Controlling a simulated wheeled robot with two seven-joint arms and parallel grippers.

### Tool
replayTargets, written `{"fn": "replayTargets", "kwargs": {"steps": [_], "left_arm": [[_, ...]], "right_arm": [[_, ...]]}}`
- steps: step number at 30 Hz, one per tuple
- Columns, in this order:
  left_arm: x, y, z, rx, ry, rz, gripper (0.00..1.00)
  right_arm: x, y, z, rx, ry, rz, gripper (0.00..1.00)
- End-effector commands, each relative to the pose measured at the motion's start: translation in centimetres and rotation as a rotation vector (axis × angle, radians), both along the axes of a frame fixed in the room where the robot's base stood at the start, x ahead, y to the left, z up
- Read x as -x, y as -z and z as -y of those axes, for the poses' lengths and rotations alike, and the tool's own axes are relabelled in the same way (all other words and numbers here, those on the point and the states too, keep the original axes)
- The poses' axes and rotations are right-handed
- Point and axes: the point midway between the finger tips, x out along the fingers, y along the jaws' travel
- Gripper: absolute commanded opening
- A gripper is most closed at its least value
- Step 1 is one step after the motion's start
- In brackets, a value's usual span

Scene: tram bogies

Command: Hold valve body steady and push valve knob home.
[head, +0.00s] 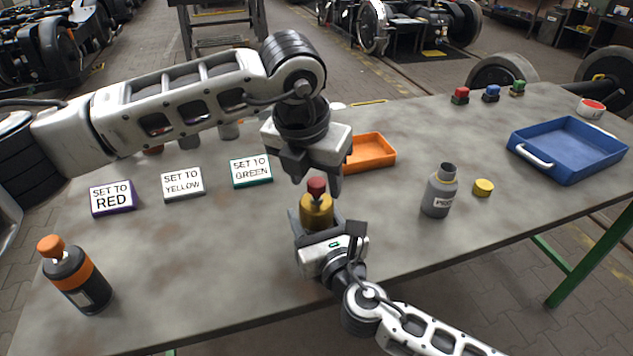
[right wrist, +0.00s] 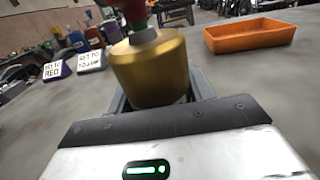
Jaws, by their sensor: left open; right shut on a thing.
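The valve body (head: 316,212) is a brass-coloured cylinder near the middle of the table. It also fills the centre of the right wrist view (right wrist: 150,70). My right gripper (head: 318,222) is shut on the valve body from the near side. The red valve knob (head: 317,187) stands on top of the valve body; a grey collar shows beneath it in the right wrist view. My left gripper (head: 309,178) is open, pointing down just above and around the height of the knob. I cannot tell whether its fingers touch the knob.
Signs reading red (head: 112,199), yellow (head: 183,184) and green (head: 251,171) stand left. An orange tray (head: 372,153) is behind, a blue tray (head: 567,150) far right. A grey bottle (head: 440,192) and yellow cap (head: 483,187) stand right, an orange-topped bottle (head: 75,276) front left.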

Motion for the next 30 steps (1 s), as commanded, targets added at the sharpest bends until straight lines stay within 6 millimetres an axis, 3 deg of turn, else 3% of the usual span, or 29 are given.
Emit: {"fn": "replayTargets", "kwargs": {"steps": [5,15,21,30], "left_arm": [[0.2,-1.1,-0.1,0.001,0.0,0.003,0.52],[1.8,-7.8,-0.9,0.002,0.0,0.006,0.52],[2.6,-10.6,-1.3,0.001,-0.001,0.003,0.52],[2.9,-11.6,-1.5,0.0,-0.001,-0.001,0.52]], "right_arm": [[0.0,0.1,0.0,0.001,0.0,-0.002,0.26],[0.0,0.1,0.0,0.001,0.0,-0.002,0.26],[0.0,0.1,0.0,0.001,0.0,-0.002,0.26],[0.0,0.1,0.0,0.001,0.0,-0.002,0.26]]}}
